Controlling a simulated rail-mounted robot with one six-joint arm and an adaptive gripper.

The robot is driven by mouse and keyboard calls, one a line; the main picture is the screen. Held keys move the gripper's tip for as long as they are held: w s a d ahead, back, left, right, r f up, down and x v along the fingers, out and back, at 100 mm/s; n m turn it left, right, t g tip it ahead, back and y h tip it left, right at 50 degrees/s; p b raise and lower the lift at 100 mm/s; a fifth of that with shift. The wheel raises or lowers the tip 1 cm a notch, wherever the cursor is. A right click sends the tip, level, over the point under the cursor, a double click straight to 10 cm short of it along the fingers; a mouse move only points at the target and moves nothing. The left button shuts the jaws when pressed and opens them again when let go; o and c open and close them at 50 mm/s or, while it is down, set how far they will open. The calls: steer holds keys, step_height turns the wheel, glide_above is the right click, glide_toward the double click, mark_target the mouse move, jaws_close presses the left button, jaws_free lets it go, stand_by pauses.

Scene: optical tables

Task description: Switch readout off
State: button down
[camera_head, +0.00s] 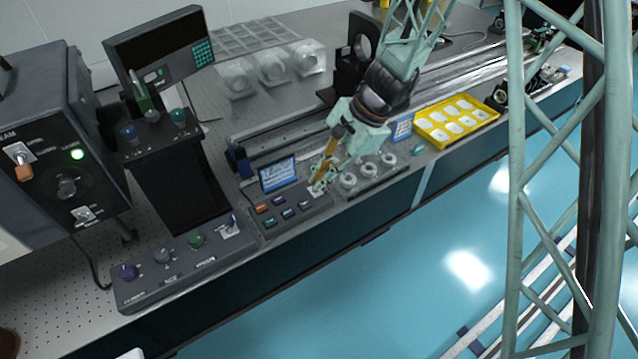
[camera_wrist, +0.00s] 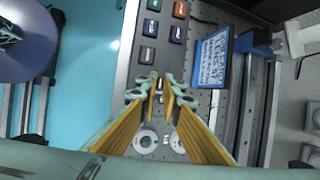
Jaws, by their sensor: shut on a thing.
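A grey button panel (camera_head: 288,217) with several coloured buttons lies along the table's front edge. It also shows in the wrist view (camera_wrist: 137,67). A small display with a lit blue screen (camera_head: 279,174) stands behind it and shows in the wrist view (camera_wrist: 211,60). My gripper (camera_head: 319,186) reaches down to the panel's right end, where a small pale switch (camera_head: 317,192) sits. In the wrist view my fingertips (camera_wrist: 159,92) are close together around the small switch, which they mostly hide. I cannot tell which way its lever points.
Ring-shaped mounts (camera_head: 349,181) stand just right of my gripper, and a yellow tray (camera_head: 457,122) lies further right. A long control box (camera_head: 178,262) with knobs is at the left. A rail (camera_head: 290,135) runs behind the display.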

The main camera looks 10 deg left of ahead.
steer(key=shift+s+d+f+t+y+b, duration=0.3)
steer(key=shift+t+y+b, duration=0.25)
steer(key=shift+b, duration=1.6)
steer(key=shift+s+d+n+t+y+b, duration=0.25)
steer(key=shift+t+y+b, duration=0.2)
steer(key=shift+y+b, duration=0.5)
steer(key=c, duration=2.8)
jaws_free()
steer(key=shift+r, duration=0.1)
steer(key=v, duration=1.1)
steer(key=shift+r, duration=0.45)
